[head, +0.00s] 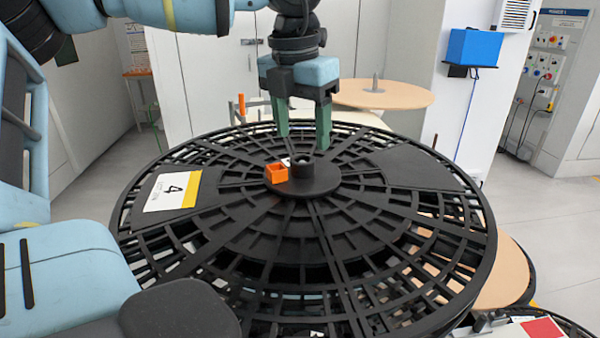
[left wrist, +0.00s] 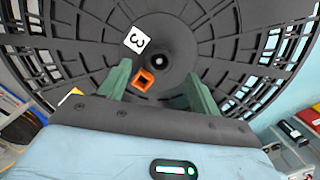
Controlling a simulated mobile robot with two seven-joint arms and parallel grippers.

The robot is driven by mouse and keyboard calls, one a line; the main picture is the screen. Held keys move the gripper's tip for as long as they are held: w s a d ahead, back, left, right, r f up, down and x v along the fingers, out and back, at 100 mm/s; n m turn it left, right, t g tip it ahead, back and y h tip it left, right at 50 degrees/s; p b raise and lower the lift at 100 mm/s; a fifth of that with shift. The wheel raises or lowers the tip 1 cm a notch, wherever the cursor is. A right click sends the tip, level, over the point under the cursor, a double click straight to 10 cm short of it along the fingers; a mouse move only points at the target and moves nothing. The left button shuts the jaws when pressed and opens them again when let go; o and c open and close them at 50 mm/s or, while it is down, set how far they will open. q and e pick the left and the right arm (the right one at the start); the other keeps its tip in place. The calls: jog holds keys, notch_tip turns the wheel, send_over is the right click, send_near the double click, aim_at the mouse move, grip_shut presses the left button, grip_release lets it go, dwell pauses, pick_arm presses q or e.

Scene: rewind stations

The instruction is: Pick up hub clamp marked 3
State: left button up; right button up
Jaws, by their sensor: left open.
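The hub clamp marked 3 appears to be the black round piece (head: 318,181) at the centre of a large black spoked reel (head: 250,245). An orange square loop (head: 277,173) stands on its left side in the head view. In the left wrist view, the clamp (left wrist: 172,62) bears a white tag with a 3 (left wrist: 137,40) and the orange loop (left wrist: 144,80). My left gripper (head: 303,140) is open and empty, pointing down above the reel beyond the clamp. In its wrist view the orange loop shows between the green fingers, nearer the left one. My right gripper is not in view.
A white and yellow label with a 4 (head: 172,191) lies on the reel's left side. A tan disc with a spindle (head: 383,94) stands behind. A blue box (head: 473,48) is on the wall at right. Open floor (head: 545,230) shows at right.

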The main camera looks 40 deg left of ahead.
aim_at(302, 161)
pick_arm(q)
notch_tip(302, 161, down, 5)
jog(key=shift+w+f+b, duration=0.1)
jog(key=shift+b, duration=0.35)
jog(key=shift+c, duration=0.3)
jog(key=c, duration=1.2)
